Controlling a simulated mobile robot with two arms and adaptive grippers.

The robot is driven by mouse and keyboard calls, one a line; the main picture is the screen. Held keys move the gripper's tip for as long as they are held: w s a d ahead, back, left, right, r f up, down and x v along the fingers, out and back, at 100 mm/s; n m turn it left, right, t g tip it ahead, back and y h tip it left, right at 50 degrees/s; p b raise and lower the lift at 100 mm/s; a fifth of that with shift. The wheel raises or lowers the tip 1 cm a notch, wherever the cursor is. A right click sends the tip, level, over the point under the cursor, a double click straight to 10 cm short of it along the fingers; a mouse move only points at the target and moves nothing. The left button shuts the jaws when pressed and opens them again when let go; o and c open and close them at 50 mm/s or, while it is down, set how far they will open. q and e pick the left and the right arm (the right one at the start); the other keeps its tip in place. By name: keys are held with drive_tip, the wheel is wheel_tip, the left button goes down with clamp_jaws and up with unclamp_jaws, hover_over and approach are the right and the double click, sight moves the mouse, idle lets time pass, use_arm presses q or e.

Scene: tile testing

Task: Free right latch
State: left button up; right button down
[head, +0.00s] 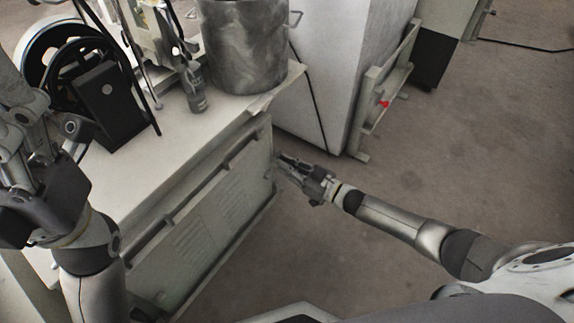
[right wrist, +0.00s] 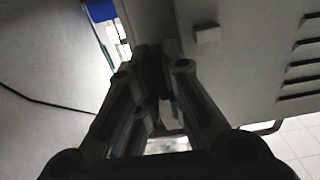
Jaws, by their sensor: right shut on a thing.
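The vented front panel (head: 200,235) of the white bench stands upright below the bench top and also shows in the right wrist view (right wrist: 245,75). My right gripper (head: 284,164) is at the panel's right edge. In the right wrist view its fingers (right wrist: 155,62) come together at that edge, shut on the right latch. The latch itself is mostly hidden between the dark fingertips. A small block (right wrist: 207,34) sticks out of the panel beside the fingers. My left gripper (head: 22,135) is above the bench's left end, and its opening is unclear.
On the bench top (head: 165,140) stand a black wheel device (head: 105,100), a grey metal cylinder (head: 245,50) and a small bottle (head: 195,88). A white cabinet (head: 325,60) and a low frame with a red knob (head: 384,104) stand behind. The floor (head: 480,150) at right is clear.

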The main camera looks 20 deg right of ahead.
drive_tip(key=shift+f, duration=0.1)
drive_tip(key=c, duration=1.6)
unclamp_jaws()
drive_tip(key=shift+o, duration=0.2)
drive_tip(key=shift+d, duration=0.1)
drive_tip(key=v, duration=1.2)
drive_tip(key=shift+s, duration=0.1)
